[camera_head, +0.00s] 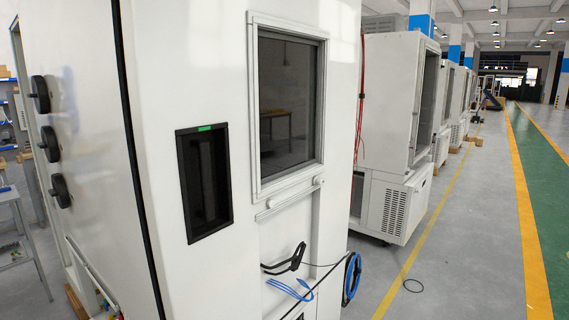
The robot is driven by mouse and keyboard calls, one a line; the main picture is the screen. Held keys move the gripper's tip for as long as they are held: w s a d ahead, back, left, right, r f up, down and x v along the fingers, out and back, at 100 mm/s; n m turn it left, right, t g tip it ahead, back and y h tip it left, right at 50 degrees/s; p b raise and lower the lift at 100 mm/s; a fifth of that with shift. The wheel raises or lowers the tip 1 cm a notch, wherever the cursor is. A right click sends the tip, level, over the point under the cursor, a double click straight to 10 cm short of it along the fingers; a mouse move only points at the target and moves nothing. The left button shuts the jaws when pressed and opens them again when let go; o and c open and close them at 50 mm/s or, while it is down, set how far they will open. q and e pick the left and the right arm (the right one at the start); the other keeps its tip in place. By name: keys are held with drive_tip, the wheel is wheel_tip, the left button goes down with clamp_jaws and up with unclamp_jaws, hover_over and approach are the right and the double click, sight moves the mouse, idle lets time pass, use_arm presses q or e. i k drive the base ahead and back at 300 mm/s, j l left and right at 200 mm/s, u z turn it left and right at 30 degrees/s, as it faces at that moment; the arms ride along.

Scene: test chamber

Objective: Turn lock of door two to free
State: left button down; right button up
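A large white test chamber (190,40) fills the left and middle of the head view. Its front has a black recessed panel (204,185) with a small green mark (204,128) at the top, which may be the door lock. The details inside the dark recess are too dark to tell. No label shows which door is door two. A framed window (287,100) sits to the right of the recess. Neither of my grippers is in view.
Three black round knobs (48,146) stick out on the chamber's left side. Black and blue cables (290,290) and a blue coil (352,278) hang low on the front. Other white chambers (395,110) stand behind to the right. The floor aisle (470,240) at right is mostly clear.

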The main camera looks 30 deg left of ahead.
sight(315, 180)
drive_tip(key=u, duration=0.2)
drive_tip(key=i+l+u, duration=0.5)
drive_tip(key=l+u, duration=0.3)
drive_tip(key=j, duration=0.1)
